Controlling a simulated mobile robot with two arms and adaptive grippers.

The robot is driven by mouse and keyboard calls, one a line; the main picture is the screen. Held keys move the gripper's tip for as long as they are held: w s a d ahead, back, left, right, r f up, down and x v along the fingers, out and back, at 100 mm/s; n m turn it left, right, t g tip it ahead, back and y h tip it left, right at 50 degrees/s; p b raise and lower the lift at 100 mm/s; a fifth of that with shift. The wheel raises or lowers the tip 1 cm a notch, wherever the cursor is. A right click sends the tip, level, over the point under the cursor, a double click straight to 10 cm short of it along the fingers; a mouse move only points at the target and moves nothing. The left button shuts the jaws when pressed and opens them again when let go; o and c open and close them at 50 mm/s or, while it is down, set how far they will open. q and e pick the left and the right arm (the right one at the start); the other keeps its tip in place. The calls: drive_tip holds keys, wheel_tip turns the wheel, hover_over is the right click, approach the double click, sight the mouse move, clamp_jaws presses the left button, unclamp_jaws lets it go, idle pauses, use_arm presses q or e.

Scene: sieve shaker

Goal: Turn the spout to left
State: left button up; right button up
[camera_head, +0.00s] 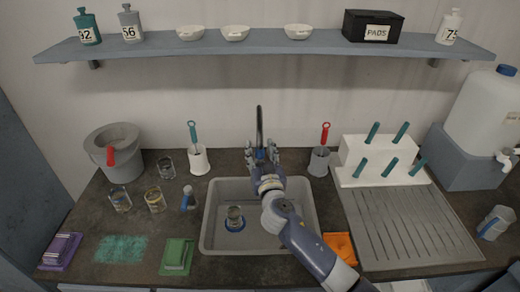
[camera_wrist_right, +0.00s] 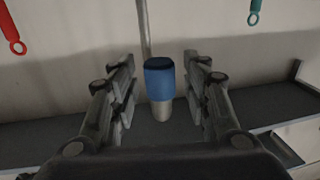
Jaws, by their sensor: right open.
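The tap's dark spout (camera_head: 259,125) stands up behind the middle of the sink (camera_head: 210,225), in front of the wall. My right gripper (camera_head: 263,163) is over the back of the sink at the tap and hides part of it. In the right wrist view, a cylinder with a blue end (camera_wrist_right: 159,80) stands between the two open fingers of my right gripper (camera_wrist_right: 158,72), with a gap on each side. A thin upright bar (camera_wrist_right: 145,30) shows behind it. My left gripper is not in view.
A glass (camera_head: 235,218) stands in the sink. Brush holders (camera_head: 199,163) (camera_head: 319,162) stand on either side of the tap. A white rack (camera_head: 360,152) and a grey drainboard (camera_head: 410,225) are on the right. Several glasses stand left of the sink.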

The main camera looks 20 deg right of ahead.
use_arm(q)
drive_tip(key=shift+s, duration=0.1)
use_arm(e)
drive_tip(key=shift+c, duration=0.5)
clamp_jaws()
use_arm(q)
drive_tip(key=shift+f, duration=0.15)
use_arm(e)
drive_tip(key=shift+w, duration=0.1)
